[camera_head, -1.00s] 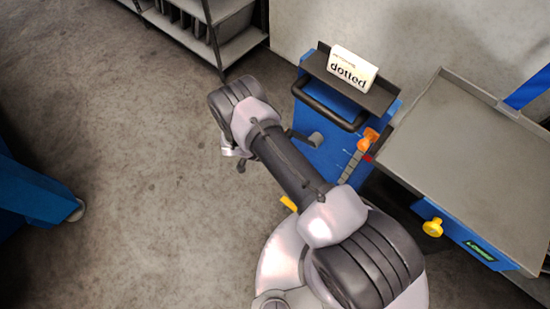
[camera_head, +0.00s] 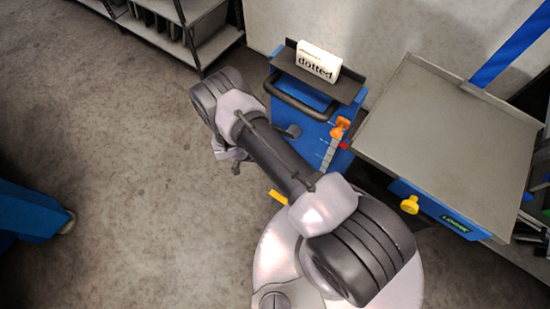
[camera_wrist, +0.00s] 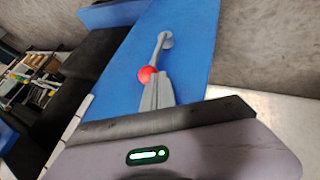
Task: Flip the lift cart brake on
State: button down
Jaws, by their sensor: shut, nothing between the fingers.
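In the wrist view, a thin grey lever (camera_wrist: 159,46) with a red ball knob (camera_wrist: 147,75) stands out from a blue panel (camera_wrist: 190,40). My gripper (camera_wrist: 157,80) is shut and empty, with its tips right by the knob; I cannot tell if they touch. In the head view, a blue cart (camera_head: 309,124) has a black push handle (camera_head: 300,103), an orange knob (camera_head: 340,125) above a marked strip, and a small red part (camera_head: 344,145). I cannot tell if that red part is the lever's knob. My arm hides most of my gripper there.
A white box lettered "dotted" (camera_head: 318,63) rests on the cart's dark top tray (camera_head: 288,58). A grey-topped blue table (camera_head: 440,130) with a yellow knob (camera_head: 409,204) stands to the right. A shelf rack (camera_head: 215,45) is at the back left. The floor at left is largely clear.

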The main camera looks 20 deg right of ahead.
jog(key=shift+r, duration=0.1)
jog(key=p+v, duration=0.4)
jog(key=v, duration=1.3)
jog(key=shift+a, duration=0.1)
